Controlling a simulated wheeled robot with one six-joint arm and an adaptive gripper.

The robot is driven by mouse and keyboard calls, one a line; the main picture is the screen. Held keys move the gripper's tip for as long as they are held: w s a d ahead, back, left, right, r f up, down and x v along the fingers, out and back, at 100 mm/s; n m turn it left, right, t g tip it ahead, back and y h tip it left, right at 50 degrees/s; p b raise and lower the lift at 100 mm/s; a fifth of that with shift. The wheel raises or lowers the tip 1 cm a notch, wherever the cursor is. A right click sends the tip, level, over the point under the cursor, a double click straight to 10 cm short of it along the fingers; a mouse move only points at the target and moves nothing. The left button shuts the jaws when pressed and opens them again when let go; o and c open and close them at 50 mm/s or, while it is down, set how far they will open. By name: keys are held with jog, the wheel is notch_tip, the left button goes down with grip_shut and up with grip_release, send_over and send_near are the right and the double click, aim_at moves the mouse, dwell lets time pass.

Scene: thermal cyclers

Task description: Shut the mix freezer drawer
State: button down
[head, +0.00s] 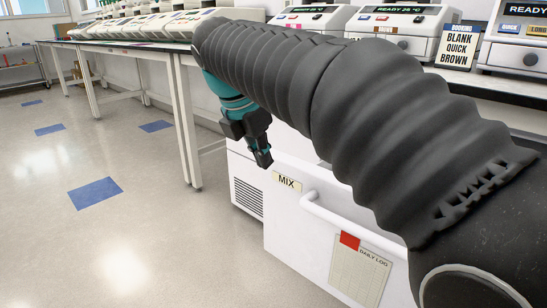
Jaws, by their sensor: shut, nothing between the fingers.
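The mix freezer drawer (287,228) is a white front with a "MIX" label (287,182) at its upper left and a white bar handle (350,222). It stands forward of the white freezer body (247,183), so it looks pulled open. My gripper (264,160) is shut and empty, pointing down just above and left of the MIX label, near the drawer's top edge. I cannot tell whether it touches the drawer. My arm hides much of the drawer's top and right side.
A bench (184,52) with several thermal cyclers (398,28) runs above and behind the drawer. A bench leg (188,130) stands left of the freezer. A daily log sheet (358,275) with a red tag hangs on the drawer front. The floor at left is clear.

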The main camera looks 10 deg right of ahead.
aim_at(286, 174)
jog(key=w+d+f, duration=0.1)
jog(key=f, duration=0.1)
jog(key=w+d+f+b, duration=0.1)
jog(key=d+f, duration=0.1)
jog(key=f, duration=0.1)
jog(key=w+d+f+b, duration=0.1)
jog(key=f, duration=0.1)
jog(key=shift+w+d+f, duration=0.15)
jog(key=shift+d, duration=0.1)
jog(key=shift+w+d, duration=0.45)
jog(key=shift+d, duration=0.1)
jog(key=shift+w+d, duration=0.1)
